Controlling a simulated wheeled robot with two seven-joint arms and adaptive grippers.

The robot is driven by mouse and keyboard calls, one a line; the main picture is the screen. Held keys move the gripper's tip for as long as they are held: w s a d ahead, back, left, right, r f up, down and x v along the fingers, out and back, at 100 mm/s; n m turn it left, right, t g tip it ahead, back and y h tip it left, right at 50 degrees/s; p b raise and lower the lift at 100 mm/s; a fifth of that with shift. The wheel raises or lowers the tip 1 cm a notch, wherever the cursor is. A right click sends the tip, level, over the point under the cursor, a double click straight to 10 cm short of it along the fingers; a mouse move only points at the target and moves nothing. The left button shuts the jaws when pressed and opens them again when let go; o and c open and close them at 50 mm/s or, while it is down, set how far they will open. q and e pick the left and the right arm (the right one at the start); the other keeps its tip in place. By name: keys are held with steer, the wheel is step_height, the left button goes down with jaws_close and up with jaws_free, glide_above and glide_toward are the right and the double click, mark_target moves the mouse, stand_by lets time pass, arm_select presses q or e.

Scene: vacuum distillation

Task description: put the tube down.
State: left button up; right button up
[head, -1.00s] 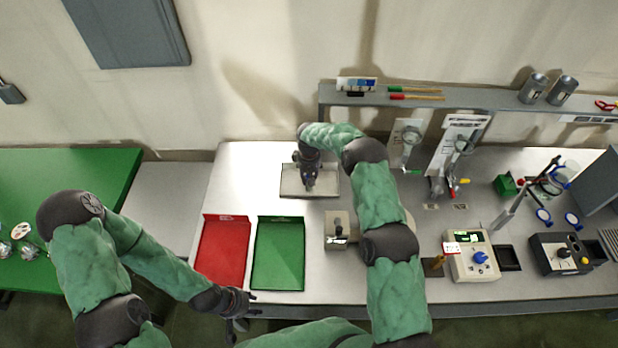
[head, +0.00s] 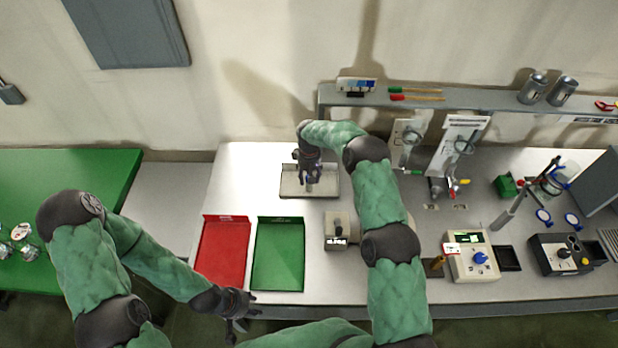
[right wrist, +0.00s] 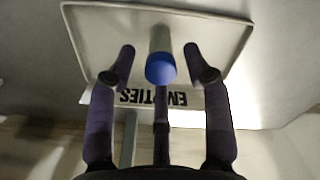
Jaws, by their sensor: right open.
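The tube, with a blue cap (right wrist: 160,68) and a pale grey body (right wrist: 160,40), is over the shallow tray in the right wrist view. It points away from the camera and looks roughly upright. Its far end seems to meet the tray floor. The tray (head: 288,192) has a label reading EMPTIES (right wrist: 150,98) along one edge. My right gripper (head: 310,180) is open above the tray, its fingers (right wrist: 160,70) spread around the tube with gaps visible on both sides. My left gripper (head: 240,318) is open and empty at the bench's front edge.
A red tray (head: 222,255) and a green tray (head: 279,255) lie in front. A small device (head: 337,230) stands right of them. My right arm passes over the bench. Glassware and instruments (head: 472,262) fill the right side. The bench left of the labelled tray is clear.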

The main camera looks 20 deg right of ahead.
step_height(320, 180, up, 11)
steer(key=b, duration=0.1)
stand_by(0.5)
